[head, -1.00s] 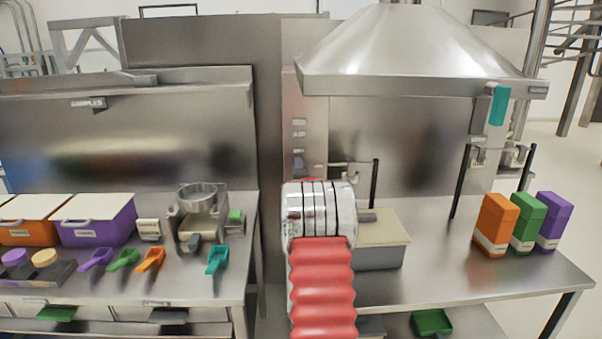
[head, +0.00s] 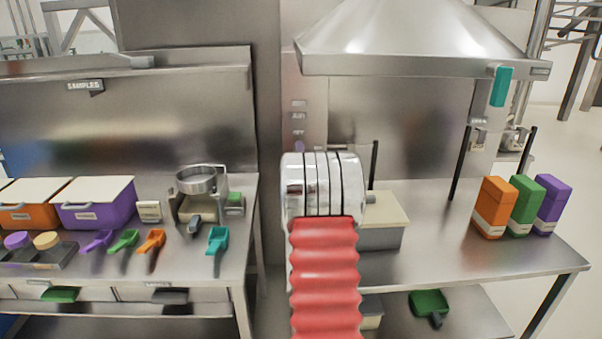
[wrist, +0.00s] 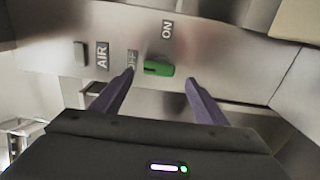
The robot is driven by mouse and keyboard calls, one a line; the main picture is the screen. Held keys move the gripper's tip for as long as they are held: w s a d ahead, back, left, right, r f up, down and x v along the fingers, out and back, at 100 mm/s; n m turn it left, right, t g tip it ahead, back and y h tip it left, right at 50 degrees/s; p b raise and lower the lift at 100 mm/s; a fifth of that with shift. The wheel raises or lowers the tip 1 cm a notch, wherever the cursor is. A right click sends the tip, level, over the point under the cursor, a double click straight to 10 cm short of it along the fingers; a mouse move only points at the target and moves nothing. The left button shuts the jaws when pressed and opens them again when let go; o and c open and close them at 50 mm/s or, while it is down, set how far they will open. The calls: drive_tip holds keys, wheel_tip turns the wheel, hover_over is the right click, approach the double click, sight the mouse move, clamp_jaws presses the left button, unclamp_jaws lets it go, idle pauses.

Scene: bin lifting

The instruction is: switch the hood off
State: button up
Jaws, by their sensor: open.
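The steel hood (head: 420,45) hangs over the right-hand bench. Its upright panel (head: 311,110) stands at the hood's left side, with small labels too blurred to read in the head view. In the wrist view, the panel shows the labels AIR, OFF and ON and a green switch (wrist: 159,68). The switch lies beside the OFF label and below the ON label in the picture; I cannot tell its setting. My gripper (wrist: 159,78) is open, its purple fingers on either side of the switch, with gaps between. I see no clear contact. My arm hides most of the gripper in the head view.
A grey button (wrist: 81,54) is on the panel left of AIR. A lidded grey bin (head: 382,235) stands on the right bench beside my arm. Orange (head: 493,207), green and purple boxes stand farther right. Scoops and bins cover the left bench.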

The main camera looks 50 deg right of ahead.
drive_tip(key=v, duration=0.9)
drive_tip(key=shift+f, duration=0.1)
idle(0.5)
